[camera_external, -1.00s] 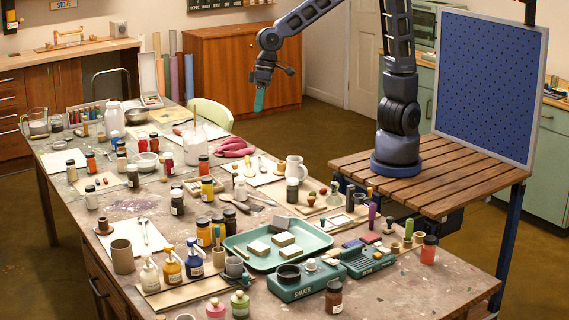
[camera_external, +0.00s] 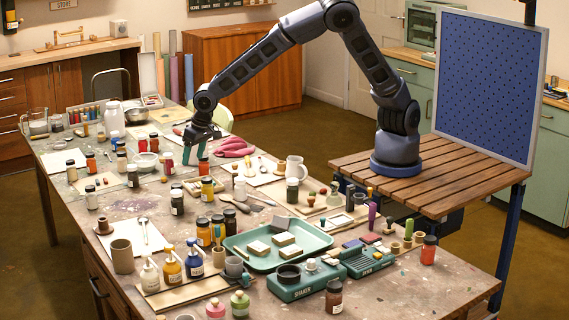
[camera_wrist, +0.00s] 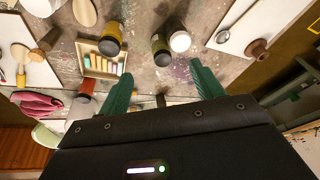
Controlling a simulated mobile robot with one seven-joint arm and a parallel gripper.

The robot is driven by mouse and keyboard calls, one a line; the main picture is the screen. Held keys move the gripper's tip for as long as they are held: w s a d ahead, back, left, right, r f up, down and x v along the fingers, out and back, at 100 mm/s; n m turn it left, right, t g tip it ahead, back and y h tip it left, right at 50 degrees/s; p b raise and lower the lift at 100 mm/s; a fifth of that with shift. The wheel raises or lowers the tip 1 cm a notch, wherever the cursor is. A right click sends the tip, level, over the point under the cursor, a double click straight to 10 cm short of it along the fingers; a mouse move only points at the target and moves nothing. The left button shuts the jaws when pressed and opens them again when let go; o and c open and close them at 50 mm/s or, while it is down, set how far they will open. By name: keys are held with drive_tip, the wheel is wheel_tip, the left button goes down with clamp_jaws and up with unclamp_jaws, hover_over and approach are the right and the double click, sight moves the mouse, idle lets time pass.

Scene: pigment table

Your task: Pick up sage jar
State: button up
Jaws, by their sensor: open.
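A small pale sage-green jar (camera_external: 239,304) with a rounded lid stands at the near edge of the table in the external view, right of a pink jar (camera_external: 215,308). I do not make it out in the wrist view. My gripper (camera_external: 194,157) is far from it, above the table's far middle part. Its green fingers point down, apart and empty, and they also show in the wrist view (camera_wrist: 160,78). An olive-dark jar (camera_wrist: 160,47) and a yellow jar (camera_wrist: 112,36) stand beyond the fingertips there.
Paint jars and bottles crowd the table. Pink gloves (camera_external: 236,147) lie near my gripper. A bare strip lies at the front right.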

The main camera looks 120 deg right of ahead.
drive_tip(key=h, duration=0.2)
approach(177, 185)
drive_tip(key=w+f, duration=0.1)
drive_tip(key=shift+m+y, duration=0.3)
drive_tip(key=shift+m, duration=0.1)
drive_tip(key=x, duration=0.6)
drive_tip(key=shift+d+r, duration=0.2)
drive_tip(key=shift+d, duration=0.1)
drive_tip(key=x, duration=0.4)
drive_tip(key=shift+s+d+f, duration=0.15)
drive_tip(key=shift+s+d, duration=0.1)
drive_tip(key=shift+s, duration=0.15)
drive_tip(key=shift+w+d+f, duration=0.1)
drive_tip(key=shift+f, duration=0.35)
drive_tip(key=shift+c, duration=0.5)
drive_tip(key=shift+r, duration=0.1)
drive_tip(key=c, duration=1.1)
